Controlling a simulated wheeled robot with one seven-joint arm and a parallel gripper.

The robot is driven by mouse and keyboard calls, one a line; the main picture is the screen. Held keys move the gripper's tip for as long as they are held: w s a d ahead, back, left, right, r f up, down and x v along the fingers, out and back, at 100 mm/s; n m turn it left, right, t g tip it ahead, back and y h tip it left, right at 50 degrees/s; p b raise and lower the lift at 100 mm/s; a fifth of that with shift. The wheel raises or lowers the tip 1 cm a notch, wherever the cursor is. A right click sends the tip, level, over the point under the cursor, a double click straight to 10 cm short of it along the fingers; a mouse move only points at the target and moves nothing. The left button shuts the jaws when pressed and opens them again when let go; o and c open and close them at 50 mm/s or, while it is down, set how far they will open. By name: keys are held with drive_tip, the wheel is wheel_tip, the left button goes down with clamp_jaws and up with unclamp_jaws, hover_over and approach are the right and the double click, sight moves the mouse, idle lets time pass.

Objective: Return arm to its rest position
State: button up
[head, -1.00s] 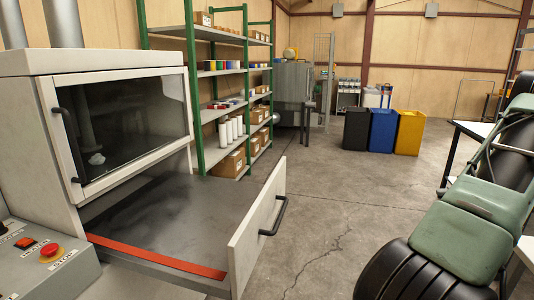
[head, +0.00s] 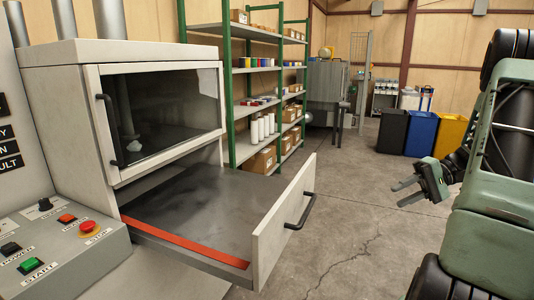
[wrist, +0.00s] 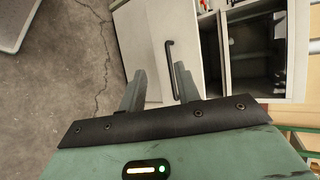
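My gripper (head: 408,191) hangs over the floor at the right of the head view, to the right of the open drawer (head: 273,228) and apart from it. Its two fingers are spread, with nothing between them. In the wrist view, my gripper (wrist: 158,83) shows its two fingers apart, with the drawer's white front and its black handle (wrist: 172,70) beyond them. My green and black arm fills the right edge of the head view, folded close to the camera.
The filling machine (head: 160,100) with its window stands at left, above the pulled-out drawer. A control panel (head: 60,245) with buttons is at front left. Green shelves (head: 232,90) stand behind. Black, blue and yellow bins (head: 421,133) stand at back right. The concrete floor between is clear.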

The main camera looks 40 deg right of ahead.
drive_tip(key=w+a+f+n+g+b, duration=0.1)
drive_tip(key=w+a+n+g, duration=0.2)
drive_tip(key=a, duration=0.4)
drive_tip(key=w+a+f+g+b, duration=0.1)
drive_tip(key=w+a+g, duration=0.2)
drive_tip(key=w+a, duration=0.4)
drive_tip(key=a+f+n+g+h+b, duration=0.2)
drive_tip(key=a+n+g+h, duration=0.25)
drive_tip(key=a, duration=1.45)
drive_tip(key=s+a+f+n+t+h+b, duration=0.2)
drive_tip(key=s+a+n+h, duration=0.15)
drive_tip(key=s+a, duration=0.5)
drive_tip(key=s+a+f+n+t+h+b, duration=0.25)
drive_tip(key=s+a+n, duration=0.35)
drive_tip(key=a, duration=0.4)
wheel_tip(320, 180, up, 13)
drive_tip(key=p, duration=1.4)
drive_tip(key=shift+s+a+m+g, duration=0.15)
drive_tip(key=shift+s+m+g, duration=0.15)
drive_tip(key=shift+s+m, duration=0.15)
